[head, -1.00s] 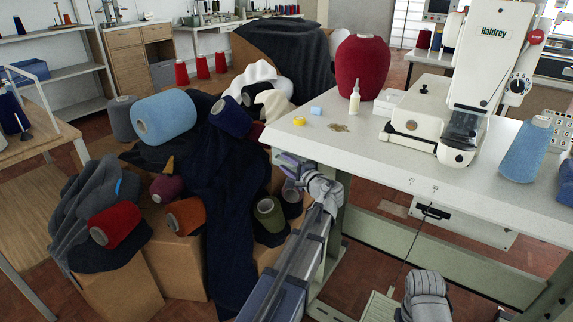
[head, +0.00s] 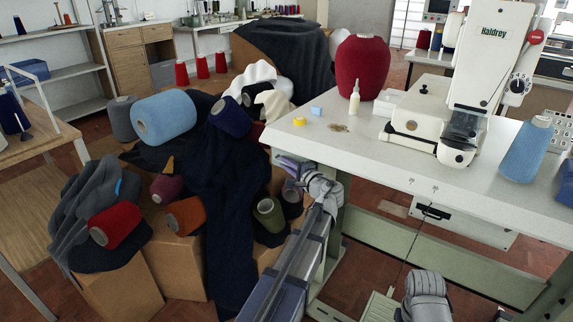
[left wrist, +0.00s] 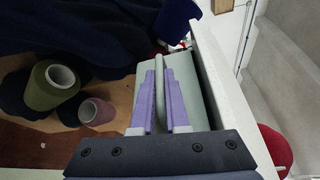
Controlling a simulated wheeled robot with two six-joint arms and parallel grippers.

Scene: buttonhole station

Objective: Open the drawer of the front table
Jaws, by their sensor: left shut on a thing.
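The front table (head: 380,170) has a white top and carries a sewing machine. My left gripper (head: 286,163) is at its left end, just below the tabletop edge. In the left wrist view its two purple fingers (left wrist: 163,95) are shut on a grey-green bar, the drawer handle (left wrist: 159,72). The handle stands in front of a flat grey-green drawer front (left wrist: 186,75) beside the white table edge. Whether the drawer stands out from the table cannot be told. My right gripper's fingers do not show.
Cardboard boxes (head: 128,285) with dark cloth and yarn cones stand left of the table. An olive cone (head: 268,214) is close to my left arm. A white box with a black handle (head: 434,211) hangs under the table. A red cone (head: 362,68) stands on top.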

